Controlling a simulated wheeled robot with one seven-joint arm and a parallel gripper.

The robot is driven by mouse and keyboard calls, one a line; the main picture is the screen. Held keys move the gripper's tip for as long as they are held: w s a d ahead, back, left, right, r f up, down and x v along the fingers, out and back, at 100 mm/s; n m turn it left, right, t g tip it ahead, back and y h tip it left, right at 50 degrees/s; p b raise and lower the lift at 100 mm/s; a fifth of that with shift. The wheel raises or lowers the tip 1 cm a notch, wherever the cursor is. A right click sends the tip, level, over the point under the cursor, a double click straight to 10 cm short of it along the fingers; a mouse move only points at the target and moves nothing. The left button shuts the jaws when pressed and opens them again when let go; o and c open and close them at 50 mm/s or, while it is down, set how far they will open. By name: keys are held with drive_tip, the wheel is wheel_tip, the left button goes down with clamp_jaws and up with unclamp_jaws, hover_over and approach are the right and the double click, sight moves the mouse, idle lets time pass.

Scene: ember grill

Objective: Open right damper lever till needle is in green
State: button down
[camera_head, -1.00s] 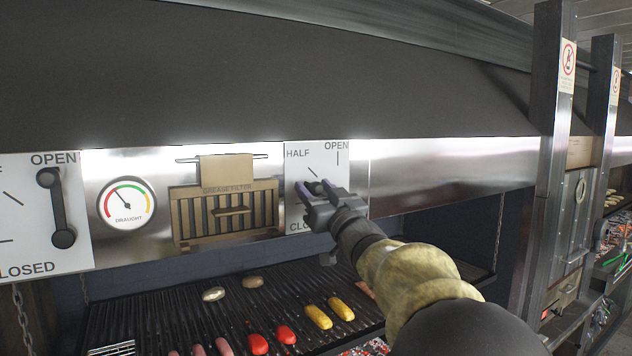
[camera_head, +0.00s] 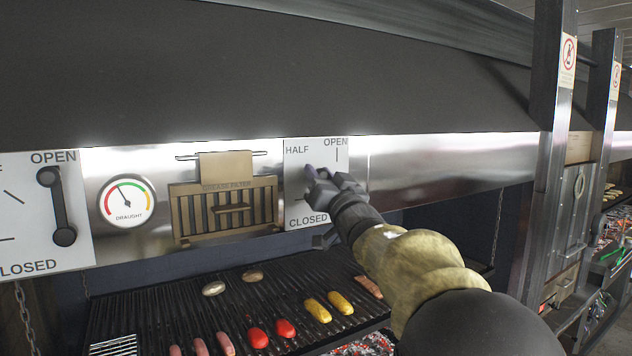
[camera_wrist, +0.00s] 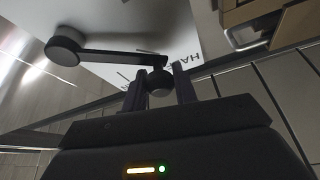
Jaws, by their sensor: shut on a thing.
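The right damper lever (camera_wrist: 110,57) is a dark bar with a round pivot (camera_wrist: 65,46) and a ball knob (camera_wrist: 157,82) in the wrist view. My gripper (camera_wrist: 160,86) is shut on the knob, one finger on each side. In the head view my gripper (camera_head: 312,176) covers most of the lever, in front of the white right panel (camera_head: 298,205) marked HALF, OPEN and CLOSED. My fingertips are just below the HALF label. The draught gauge (camera_head: 127,203) has a red, orange and green arc. Its needle points up and slightly left, to the left of the green.
A brass grease filter (camera_head: 222,212) hangs between gauge and right panel. The left damper lever (camera_head: 57,205) stands near OPEN. Below is the grill (camera_head: 190,325) with sausages and vegetables. The dark hood overhangs above.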

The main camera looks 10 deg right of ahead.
drive_tip(key=shift+w+d+r+m+h, duration=0.1)
drive_tip(key=shift+d+r+m+h, duration=0.15)
drive_tip(key=shift+m, duration=0.3)
drive_tip(key=shift+w+d+r+m+h, duration=0.15)
drive_tip(key=shift+m+h, duration=0.2)
drive_tip(key=shift+m, duration=0.2)
drive_tip(key=shift+s+f, duration=0.1)
drive_tip(key=c, duration=1.1)
unclamp_jaws()
drive_tip(key=shift+c, duration=0.2)
drive_tip(key=b+v, duration=0.8)
drive_tip(key=v, duration=0.9)
drive_tip(key=shift+s, duration=0.15)
drive_tip(key=shift+f, duration=0.1)
